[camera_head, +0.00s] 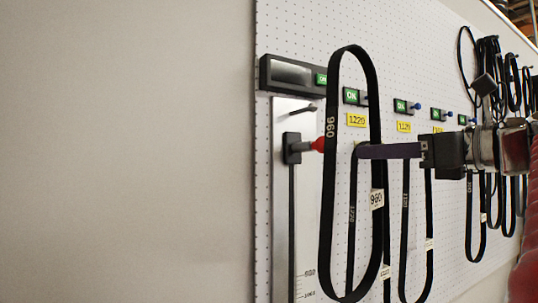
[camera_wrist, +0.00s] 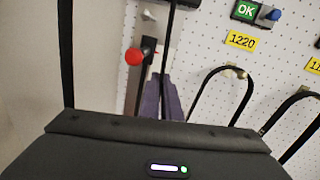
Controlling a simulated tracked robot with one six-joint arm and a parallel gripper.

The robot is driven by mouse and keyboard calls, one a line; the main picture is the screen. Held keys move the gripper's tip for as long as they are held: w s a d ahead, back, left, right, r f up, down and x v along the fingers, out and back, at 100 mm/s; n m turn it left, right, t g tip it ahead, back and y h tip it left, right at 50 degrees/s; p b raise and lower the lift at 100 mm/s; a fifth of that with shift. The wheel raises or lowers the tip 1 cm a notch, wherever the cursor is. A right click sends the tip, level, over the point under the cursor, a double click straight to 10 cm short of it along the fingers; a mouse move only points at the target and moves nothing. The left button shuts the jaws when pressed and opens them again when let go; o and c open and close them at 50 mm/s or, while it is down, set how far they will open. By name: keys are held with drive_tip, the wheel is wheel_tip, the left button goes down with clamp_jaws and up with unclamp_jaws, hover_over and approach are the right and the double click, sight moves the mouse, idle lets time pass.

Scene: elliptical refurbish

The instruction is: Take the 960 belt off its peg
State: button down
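The 960 belt (camera_head: 329,190) is a tall upright black loop in the foreground of the head view, marked 960 and carrying a white 960 tag (camera_head: 376,199). No peg shows at its top bend. My gripper (camera_head: 362,151) reaches in from the right, its purple fingers crossing the belt's right strand. In the wrist view the fingers (camera_wrist: 160,98) look closed on a belt strand (camera_wrist: 168,45); another strand (camera_wrist: 66,55) rises at left. The exact grip point is partly hidden.
A red-tipped peg (camera_head: 317,145) on a measuring gauge stands just left of the belt; it also shows in the wrist view (camera_wrist: 134,56). Behind hang other belts (camera_head: 405,215) under green OK signs (camera_head: 351,96) and yellow labels (camera_head: 357,120). More belts crowd the right. Bare wall lies left.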

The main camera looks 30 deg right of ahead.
drive_tip(key=s, duration=0.7)
drive_tip(key=shift+d, duration=0.1)
idle(0.6)
